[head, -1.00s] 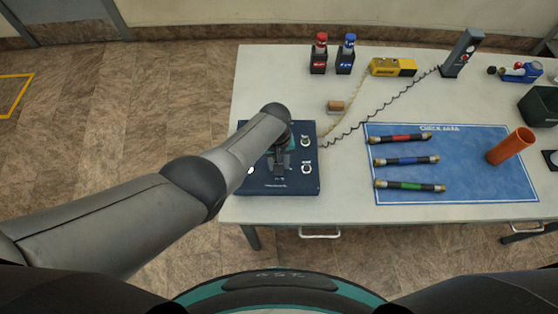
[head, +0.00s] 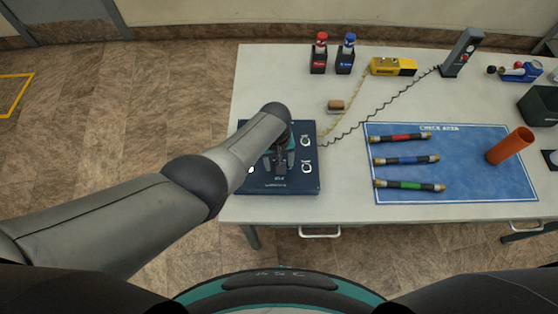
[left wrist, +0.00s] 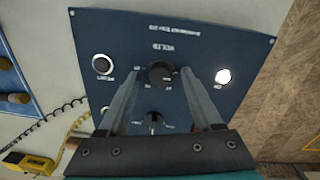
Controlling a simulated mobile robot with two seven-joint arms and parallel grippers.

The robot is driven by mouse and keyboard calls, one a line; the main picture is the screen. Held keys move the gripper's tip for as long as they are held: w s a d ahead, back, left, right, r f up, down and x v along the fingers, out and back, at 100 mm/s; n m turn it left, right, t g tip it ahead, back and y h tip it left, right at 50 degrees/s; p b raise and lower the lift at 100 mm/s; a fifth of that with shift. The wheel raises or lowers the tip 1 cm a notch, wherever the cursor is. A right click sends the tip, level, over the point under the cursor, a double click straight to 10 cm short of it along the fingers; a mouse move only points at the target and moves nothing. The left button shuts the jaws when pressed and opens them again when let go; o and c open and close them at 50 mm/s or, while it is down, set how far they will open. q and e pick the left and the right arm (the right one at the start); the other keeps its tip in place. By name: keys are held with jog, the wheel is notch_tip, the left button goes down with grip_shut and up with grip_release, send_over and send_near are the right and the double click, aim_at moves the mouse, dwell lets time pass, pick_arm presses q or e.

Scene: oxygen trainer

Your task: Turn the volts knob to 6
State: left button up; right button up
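The dark blue control panel (head: 252,186) lies on the left end of the table. It also shows in the left wrist view (left wrist: 235,40), with the word VOLTS upside down beside a round black knob (left wrist: 160,74). My left gripper (left wrist: 161,72) is open, with one finger on each side of this knob and a small gap visible on both sides. I cannot tell how deep the fingertips reach. The knob's pointer and the numbers around it are too small to read. In the head view my left gripper (head: 281,163) is over the panel and hides the knob. My right gripper is not in view.
The panel has a white lit button (left wrist: 223,76), a ringed button (left wrist: 102,64) and a small toggle (left wrist: 153,120). A coiled black cord (head: 350,131) runs right from the panel. A blue mat (head: 460,180) holds three banded tubes and an orange cylinder (head: 510,146).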

pick_arm(q)
jog(key=shift+r+p, duration=0.35)
jog(key=shift+r, duration=0.1)
jog(key=r+p, duration=0.2)
jog(key=r, duration=0.1)
jog(key=r+p, duration=0.2)
jog(key=r, duration=0.1)
jog(key=shift+a+r, duration=0.2)
jog(key=shift+r, duration=0.1)
notch_tip(320, 180, up, 8)
jog(key=shift+a+p, duration=0.15)
jog(key=shift+p, duration=0.25)
jog(key=shift+s+f, duration=0.2)
